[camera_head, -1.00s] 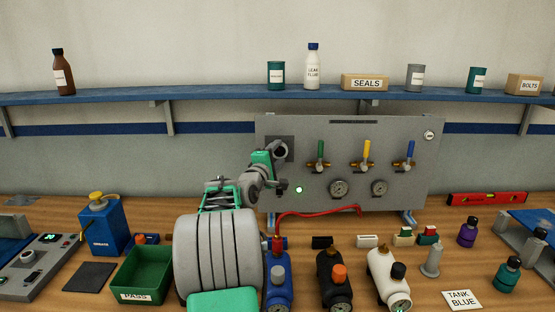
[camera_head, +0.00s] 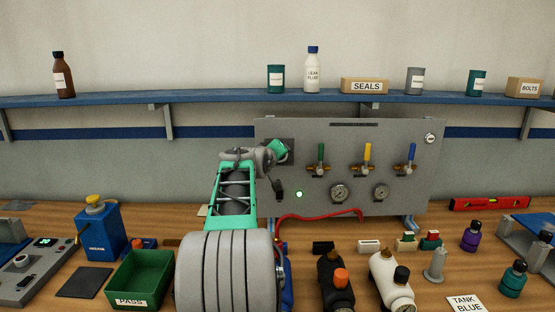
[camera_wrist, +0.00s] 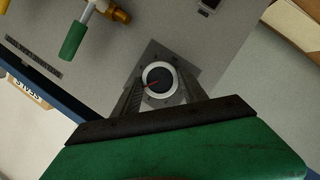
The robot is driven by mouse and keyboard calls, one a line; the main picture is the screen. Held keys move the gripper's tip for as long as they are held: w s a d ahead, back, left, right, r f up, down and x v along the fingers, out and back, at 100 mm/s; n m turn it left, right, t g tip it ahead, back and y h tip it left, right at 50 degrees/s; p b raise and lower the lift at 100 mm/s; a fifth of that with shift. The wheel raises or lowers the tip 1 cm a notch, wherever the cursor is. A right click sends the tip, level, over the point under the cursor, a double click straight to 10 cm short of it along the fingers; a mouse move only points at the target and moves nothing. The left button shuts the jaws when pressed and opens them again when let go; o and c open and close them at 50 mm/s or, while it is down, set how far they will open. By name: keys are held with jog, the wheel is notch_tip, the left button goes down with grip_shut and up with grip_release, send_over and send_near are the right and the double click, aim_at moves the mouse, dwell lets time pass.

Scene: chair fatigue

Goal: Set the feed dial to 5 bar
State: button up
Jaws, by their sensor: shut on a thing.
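The feed dial (camera_wrist: 160,78) is a round black knob with a white rim and a red pointer line, on a darker square plate of the grey panel (camera_head: 385,150). In the wrist view the two fingers of my gripper (camera_wrist: 161,88) are closed on either side of the dial. In the head view my gripper (camera_head: 281,151) is against the square plate (camera_head: 288,143) at the panel's upper left and hides the dial. No scale numbers are readable. In the wrist view the red pointer slants toward the lower left.
Green (camera_head: 321,153), yellow (camera_head: 367,152) and blue (camera_head: 411,153) valve handles stand right of the dial, above two gauges (camera_head: 339,193). A lit green lamp (camera_head: 299,195) is below. A red hose (camera_head: 320,213), bottles and a green bin (camera_head: 135,278) are on the bench.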

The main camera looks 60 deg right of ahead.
jog(key=m+t+y, duration=0.1)
jog(key=m, duration=0.1)
jog(key=m+t+y+b, duration=0.1)
jog(key=m, duration=0.2)
jog(key=m+t+y, duration=0.1)
jog(key=m+t, duration=0.1)
jog(key=shift+s+d+m+b, duration=0.2)
jog(key=shift+s+m+b, duration=0.1)
jog(key=shift+b, duration=0.05)
dwell(0.5)
jog(key=o, duration=1.4)
jog(key=shift+r, duration=0.1)
jog(key=b+v, duration=0.1)
jog(key=v, duration=0.6)
jog(key=shift+s+a+r+b, duration=0.1)
jog(key=shift+s+a+b, duration=0.2)
jog(key=shift+b, duration=0.1)
